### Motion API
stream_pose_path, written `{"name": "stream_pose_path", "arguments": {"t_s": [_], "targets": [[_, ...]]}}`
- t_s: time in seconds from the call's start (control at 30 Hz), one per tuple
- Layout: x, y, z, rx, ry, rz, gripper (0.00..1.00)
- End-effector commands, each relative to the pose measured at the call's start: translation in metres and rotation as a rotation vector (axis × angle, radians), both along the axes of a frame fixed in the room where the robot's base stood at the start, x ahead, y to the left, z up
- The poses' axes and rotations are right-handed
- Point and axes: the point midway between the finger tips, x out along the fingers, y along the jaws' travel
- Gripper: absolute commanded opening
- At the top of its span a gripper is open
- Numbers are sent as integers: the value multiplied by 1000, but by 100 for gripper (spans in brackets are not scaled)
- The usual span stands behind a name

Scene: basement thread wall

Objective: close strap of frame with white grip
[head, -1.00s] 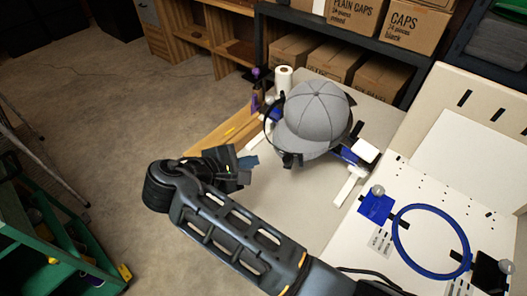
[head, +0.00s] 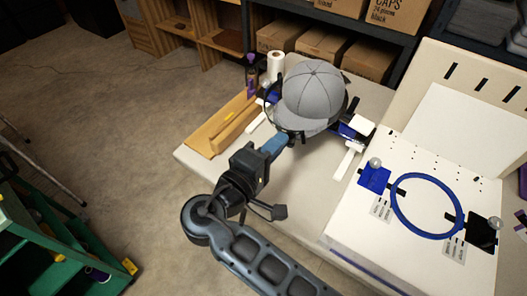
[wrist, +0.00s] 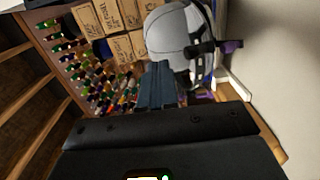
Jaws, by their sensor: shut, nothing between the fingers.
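A grey cap (head: 310,92) sits on a frame on the table, brim toward my arm. It also shows in the wrist view (wrist: 172,35). Blue parts (head: 350,130) and a white block-like grip (head: 362,123) show at the cap's right. A dark strap-like band (wrist: 208,50) runs along the cap's edge in the wrist view, with a dark and purple latch piece (wrist: 230,46). I cannot tell whether the strap is fastened. My gripper (head: 283,139) is shut and empty, just short of the brim's front edge. Its fingers (wrist: 157,85) point at the cap.
A blue hoop (head: 428,206) lies on a white board station at the right. A paper roll (head: 276,66) and a purple bottle (head: 252,75) stand behind the cap. Cardboard boxes (head: 325,50) fill the shelf behind.

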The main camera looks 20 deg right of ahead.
Motion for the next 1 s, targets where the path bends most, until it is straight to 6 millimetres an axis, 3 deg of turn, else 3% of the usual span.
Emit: {"name": "stream_pose_path", "arguments": {"t_s": [0.2,0.4,1.0], "targets": [[23,-35,1,-1,2,-3,0],[36,-53,-1,-1,1,0,0],[40,-59,-3,0,1,2,0]]}}
